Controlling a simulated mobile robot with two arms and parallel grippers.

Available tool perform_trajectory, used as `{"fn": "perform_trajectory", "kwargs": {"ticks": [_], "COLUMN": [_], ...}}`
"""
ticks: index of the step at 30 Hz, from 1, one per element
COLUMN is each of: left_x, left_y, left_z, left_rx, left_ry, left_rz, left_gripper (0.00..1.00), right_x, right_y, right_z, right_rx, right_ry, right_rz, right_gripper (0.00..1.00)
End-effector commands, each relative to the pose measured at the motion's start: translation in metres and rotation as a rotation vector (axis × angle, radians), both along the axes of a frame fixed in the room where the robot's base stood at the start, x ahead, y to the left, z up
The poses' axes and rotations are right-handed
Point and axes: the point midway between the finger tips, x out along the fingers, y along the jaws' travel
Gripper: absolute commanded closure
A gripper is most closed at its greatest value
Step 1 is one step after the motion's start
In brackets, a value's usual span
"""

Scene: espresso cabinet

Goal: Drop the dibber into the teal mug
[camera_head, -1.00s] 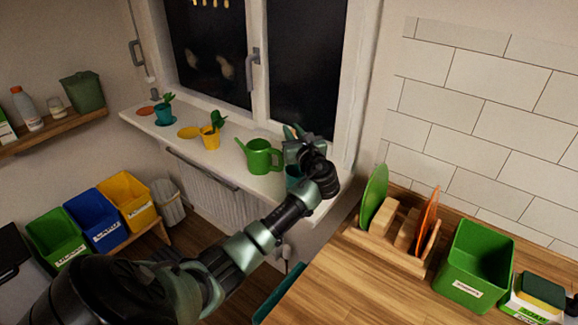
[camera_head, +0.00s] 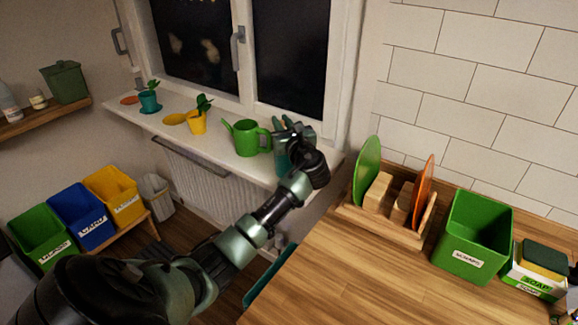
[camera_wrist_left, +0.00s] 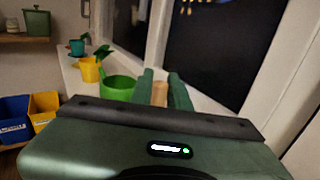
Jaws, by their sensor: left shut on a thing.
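My left gripper (camera_head: 288,130) is over the right end of the windowsill, just right of the green watering can. In the left wrist view its fingers (camera_wrist_left: 160,88) are shut on a light wooden piece, the dibber (camera_wrist_left: 160,94). In the head view I cannot make out the dibber. A teal shape, seemingly the teal mug (camera_head: 281,161), shows beside and below the gripper and is mostly hidden by it. I cannot tell whether the dibber is above its opening.
The green watering can (camera_head: 247,138) stands close left of the gripper. Further left are a yellow pot (camera_head: 197,124) and a teal pot (camera_head: 149,102) with plants. The window frame (camera_head: 340,75) rises behind. A wooden rack (camera_head: 385,222) stands on the counter.

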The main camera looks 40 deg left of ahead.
Motion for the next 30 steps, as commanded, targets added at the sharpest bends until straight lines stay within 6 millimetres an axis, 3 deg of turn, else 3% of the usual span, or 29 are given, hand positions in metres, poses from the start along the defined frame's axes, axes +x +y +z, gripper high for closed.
{"fn": "perform_trajectory", "kwargs": {"ticks": [4,5,6,8,19,30], "left_x": [0.0,0.0,0.0,0.0,-0.002,-0.03], "left_y": [0.0,0.0,0.0,0.0,-0.004,-0.054], "left_z": [0.001,0.001,0.001,0.001,0.0,0.0], "left_rx": [0.0,0.0,0.0,0.0,0.0,-0.001], "left_ry": [-0.001,-0.001,-0.001,-0.001,0.0,-0.002], "left_rz": [0.0,0.0,0.0,0.0,0.0,-0.002], "left_gripper": [1.0,0.8,0.69,0.57,0.57,0.57], "right_x": [-0.003,-0.004,-0.005,-0.007,-0.01,-0.01], "right_y": [-0.007,-0.008,-0.009,-0.01,-0.012,-0.012], "right_z": [0.001,0.001,0.001,0.001,-0.001,-0.011], "right_rx": [-0.009,-0.01,-0.01,-0.012,-0.015,-0.015], "right_ry": [0.005,0.006,0.008,0.01,0.016,0.015], "right_rz": [0.002,0.002,0.002,0.002,-0.001,-0.001], "right_gripper": [0.64,0.64,0.64,0.64,0.64,0.64]}}
